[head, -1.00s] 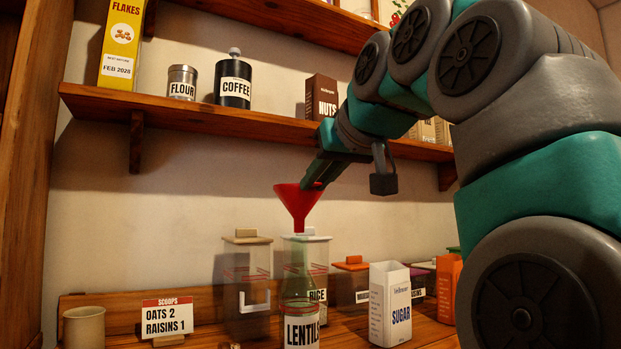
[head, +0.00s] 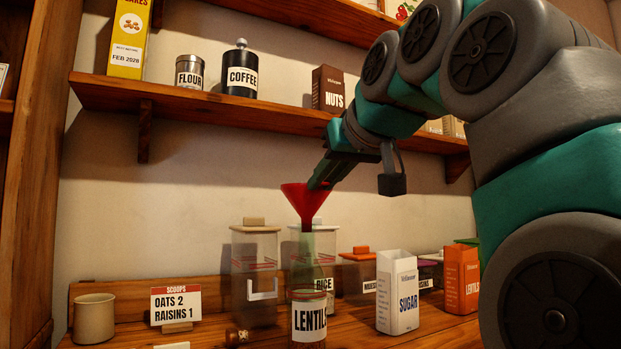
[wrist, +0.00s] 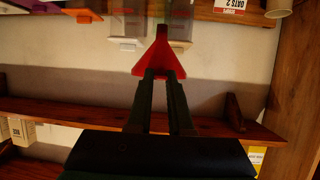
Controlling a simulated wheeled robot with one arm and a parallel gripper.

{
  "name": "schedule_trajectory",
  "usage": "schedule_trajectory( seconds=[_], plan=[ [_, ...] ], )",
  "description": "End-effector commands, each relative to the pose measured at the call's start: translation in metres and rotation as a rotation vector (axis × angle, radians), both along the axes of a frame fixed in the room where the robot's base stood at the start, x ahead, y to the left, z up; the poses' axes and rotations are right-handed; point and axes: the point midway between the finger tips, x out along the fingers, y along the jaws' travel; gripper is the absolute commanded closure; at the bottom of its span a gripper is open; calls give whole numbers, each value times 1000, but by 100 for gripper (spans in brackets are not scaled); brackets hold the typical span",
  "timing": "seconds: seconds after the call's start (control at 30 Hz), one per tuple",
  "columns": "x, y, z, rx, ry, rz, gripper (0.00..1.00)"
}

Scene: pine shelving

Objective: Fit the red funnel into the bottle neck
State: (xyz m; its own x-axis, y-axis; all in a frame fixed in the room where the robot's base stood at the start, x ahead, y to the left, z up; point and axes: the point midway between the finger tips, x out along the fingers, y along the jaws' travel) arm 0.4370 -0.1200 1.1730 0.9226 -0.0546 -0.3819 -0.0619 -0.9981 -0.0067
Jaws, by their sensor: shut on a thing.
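The red funnel (head: 304,201) is upright, wide mouth up, in the head view. My gripper (head: 318,184) is shut on its rim from the upper right. In the wrist view the funnel (wrist: 160,56) sits at the tips of my gripper (wrist: 165,74). A translucent green bottle (head: 307,262) stands below the funnel on the counter. The funnel's spout points down at the top of the bottle's neck. I cannot tell whether the spout is inside the neck or just above it. A jar labelled LENTILS (head: 309,320) overlaps the bottle's lower part.
Clear canisters (head: 255,275) stand close behind the bottle. A SUGAR box (head: 398,292) is to its right. A cork-like piece (head: 237,337), a scoops card (head: 176,305) and a beige cup (head: 94,318) are to the left. The shelf (head: 240,108) runs above.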

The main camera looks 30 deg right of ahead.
Motion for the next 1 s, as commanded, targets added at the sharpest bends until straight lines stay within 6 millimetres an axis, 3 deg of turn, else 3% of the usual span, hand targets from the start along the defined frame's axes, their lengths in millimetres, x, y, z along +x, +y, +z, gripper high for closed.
schedule_trajectory(
  seconds=[0.43, 0.47, 0.73, 1.0],
  plan=[
    [0, 0, -10, 0, -2, 0, 100],
    [0, 0, -9, 0, -2, 0, 78],
    [0, 0, -9, 0, -1, 0, 48],
    [0, 0, -9, 0, -1, 0, 46]
  ],
)
